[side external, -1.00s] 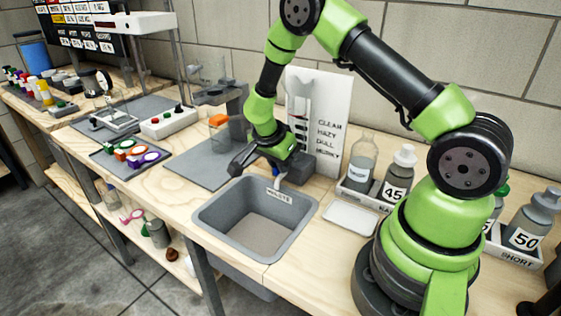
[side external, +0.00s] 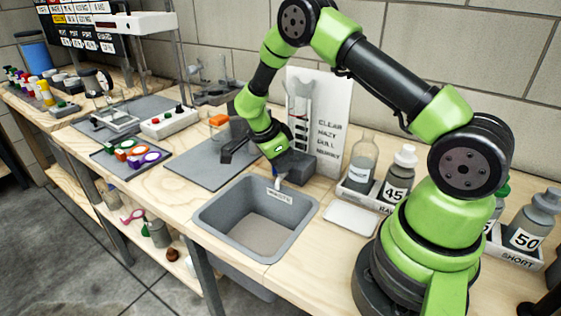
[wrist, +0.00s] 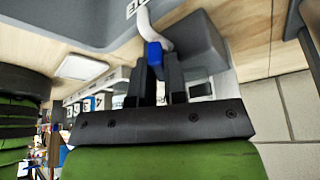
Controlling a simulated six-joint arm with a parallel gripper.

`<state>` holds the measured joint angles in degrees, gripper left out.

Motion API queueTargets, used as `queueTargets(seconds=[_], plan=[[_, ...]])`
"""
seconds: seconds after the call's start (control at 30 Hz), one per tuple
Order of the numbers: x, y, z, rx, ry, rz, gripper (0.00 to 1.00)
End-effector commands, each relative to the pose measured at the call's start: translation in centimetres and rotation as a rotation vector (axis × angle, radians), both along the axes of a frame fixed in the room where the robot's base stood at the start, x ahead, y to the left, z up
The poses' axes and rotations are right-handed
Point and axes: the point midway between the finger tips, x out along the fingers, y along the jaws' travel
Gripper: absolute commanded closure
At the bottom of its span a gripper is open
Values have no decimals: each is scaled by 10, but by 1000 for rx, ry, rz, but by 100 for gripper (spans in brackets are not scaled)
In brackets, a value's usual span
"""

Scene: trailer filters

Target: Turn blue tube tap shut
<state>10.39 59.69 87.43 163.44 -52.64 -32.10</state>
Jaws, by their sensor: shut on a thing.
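The blue tube tap (wrist: 154,55) shows in the wrist view as a small blue piece on a curved white tube (wrist: 150,28). My gripper (wrist: 157,62) is shut on the blue tap, with one dark finger on each side of it. A grey block (wrist: 198,42) stands right beside the tube. In the side view the white spout (side external: 277,183) hangs at the back rim of the grey sink (side external: 205,217), below my wrist. The tap itself is too small and covered to make out there, and my fingertips blend with the grey block (side external: 302,165).
A white board with words (side external: 330,115) stands close behind my wrist. A tray with bottles (side external: 365,165) and a flat white dish (side external: 350,217) are to the right. A grey mat (side external: 185,165) with an orange-topped jar (side external: 218,121) lies left. The sink is empty.

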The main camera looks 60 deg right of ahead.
Motion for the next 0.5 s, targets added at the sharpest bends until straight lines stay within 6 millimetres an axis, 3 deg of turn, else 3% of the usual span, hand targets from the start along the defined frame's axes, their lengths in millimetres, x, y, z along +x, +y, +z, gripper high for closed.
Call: queueTargets(seconds=[0.23, 0.27, 0.37, 0.5], plan=[[0, 0, 0, -1, 2, 2, 100], [0, 0, 0, 0, 1, 2, 85], [0, 0, 0, 0, 1, 2, 62], [0, 0, 0, 0, 1, 2, 62]])
